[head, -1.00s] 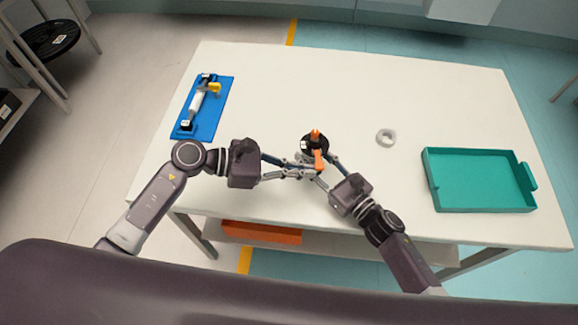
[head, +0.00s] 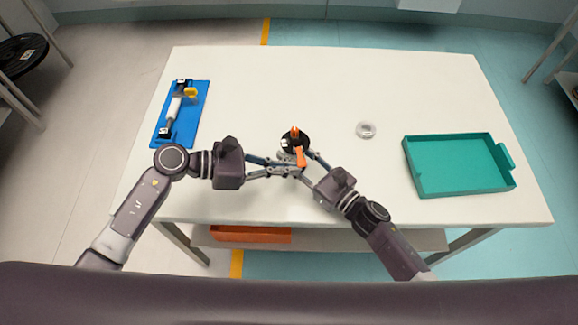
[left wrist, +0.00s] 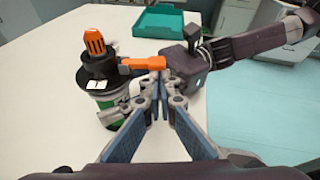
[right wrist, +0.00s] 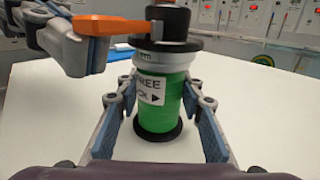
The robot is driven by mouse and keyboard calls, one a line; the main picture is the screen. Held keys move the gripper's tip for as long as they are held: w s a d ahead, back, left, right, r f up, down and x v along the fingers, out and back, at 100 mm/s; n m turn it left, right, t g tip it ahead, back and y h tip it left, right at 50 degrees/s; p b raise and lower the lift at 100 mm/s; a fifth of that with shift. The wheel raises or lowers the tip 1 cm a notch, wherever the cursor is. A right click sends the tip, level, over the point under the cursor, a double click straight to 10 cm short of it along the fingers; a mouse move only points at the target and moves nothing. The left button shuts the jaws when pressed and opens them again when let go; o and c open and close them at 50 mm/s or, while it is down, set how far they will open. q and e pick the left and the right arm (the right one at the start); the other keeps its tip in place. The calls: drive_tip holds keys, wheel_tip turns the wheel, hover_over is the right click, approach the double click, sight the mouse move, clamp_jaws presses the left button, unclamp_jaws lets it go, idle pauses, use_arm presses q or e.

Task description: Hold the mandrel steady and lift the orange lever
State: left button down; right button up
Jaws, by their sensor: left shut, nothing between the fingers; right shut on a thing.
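The mandrel is an upright black post with an orange knob (left wrist: 94,40) and a black flange (head: 294,141). A green labelled spool (right wrist: 158,105) sits below the flange. The orange lever (left wrist: 146,66) sticks out sideways from the top, level; it also shows in the right wrist view (right wrist: 108,26). My right gripper (right wrist: 160,90) is shut on the spool, one finger on each side. My left gripper (left wrist: 160,88) is shut and empty, its fingertips close to the lever's free end. Whether they touch the lever, I cannot tell.
A blue board (head: 195,125) with a roller and a yellow part lies at the table's left. A small pale ring (head: 366,129) lies right of the mandrel. A teal tray (head: 410,180) stands at the right. The back of the white table (head: 330,80) is clear.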

use_arm(q)
drive_tip(key=shift+r+n+g, duration=0.35)
drive_tip(key=shift+n+g, duration=0.05)
drive_tip(key=shift+n, duration=0.2)
drive_tip(key=r+n+g, duration=0.1)
drive_tip(key=n, duration=0.1)
drive_tip(key=w+r+n+g+h, duration=0.1)
drive_tip(key=n, duration=0.2)
drive_tip(key=r+n+g+h, duration=0.1)
drive_tip(key=n, duration=0.2)
drive_tip(key=shift+w+a+r, duration=0.2)
drive_tip(key=shift+w+r, duration=0.1)
idle(1.0)
drive_tip(key=shift+a, duration=0.1)
drive_tip(key=a+r, duration=0.1)
drive_tip(key=a, duration=0.8)
drive_tip(key=shift+w+a+r, duration=0.3)
drive_tip(key=shift+w+r, duration=0.05)
